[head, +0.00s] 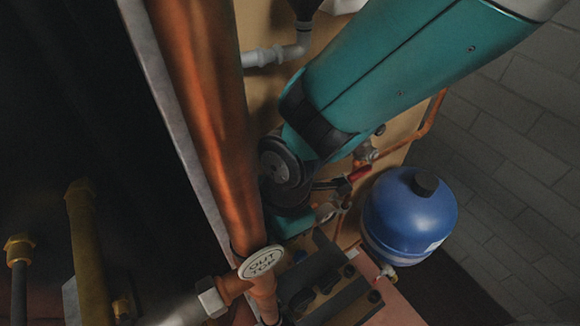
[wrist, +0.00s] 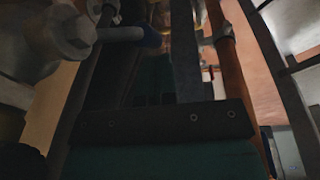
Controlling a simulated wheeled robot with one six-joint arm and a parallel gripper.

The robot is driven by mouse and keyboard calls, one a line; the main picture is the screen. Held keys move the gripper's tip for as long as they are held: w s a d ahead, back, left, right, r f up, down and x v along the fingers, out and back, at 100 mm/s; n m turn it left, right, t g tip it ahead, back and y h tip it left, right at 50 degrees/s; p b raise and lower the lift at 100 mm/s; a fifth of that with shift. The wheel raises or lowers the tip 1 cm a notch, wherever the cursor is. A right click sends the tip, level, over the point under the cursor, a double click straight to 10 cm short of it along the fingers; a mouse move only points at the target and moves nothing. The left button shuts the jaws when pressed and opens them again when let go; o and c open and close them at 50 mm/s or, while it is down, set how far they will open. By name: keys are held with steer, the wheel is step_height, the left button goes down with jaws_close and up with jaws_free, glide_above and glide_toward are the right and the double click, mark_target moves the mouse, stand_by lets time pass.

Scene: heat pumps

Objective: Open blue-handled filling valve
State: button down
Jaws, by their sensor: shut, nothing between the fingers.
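In the wrist view, my gripper (wrist: 184,30) reaches up and away from its dark crossbar as dark, shadowed fingers. It is shut with nothing held. A small dark-blue part (wrist: 151,38), possibly the blue valve handle, shows left of the fingers, at the end of a grey metal stem. Whether the fingers touch it cannot be told. In the head view, my teal arm comes down from the upper right and its wrist covers much of the pipework. The filling valve cannot be made out clearly there.
A blue round tank (head: 410,215) stands to the right. A red-handled valve (head: 358,174) sits between the arm and tank.

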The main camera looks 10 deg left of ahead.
steer(key=shift+f+t+h+b, duration=0.35)
steer(key=shift+f+t+h, duration=0.25)
steer(key=shift+f+h, duration=0.1)
steer(key=shift+w+d+f+b, duration=0.4)
steer(key=shift+d+f, duration=0.05)
steer(key=shift+f, duration=0.2)
steer(key=shift+w+d+f+b, duration=0.35)
steer(key=shift+d+f, duration=0.05)
steer(key=shift+f, duration=0.25)
steer(key=shift+w+d+f+t+h, duration=0.25)
steer(key=shift+w+t+h, duration=0.05)
steer(key=shift+t+h, duration=0.2)
step_height(320, 180, up, 17)
steer(key=s+b, duration=0.1)
steer(key=s, duration=0.1)
steer(key=shift+s+a+r+b, duration=0.15)
steer(key=shift+a+b, duration=0.15)
steer(key=shift+b, duration=0.1)
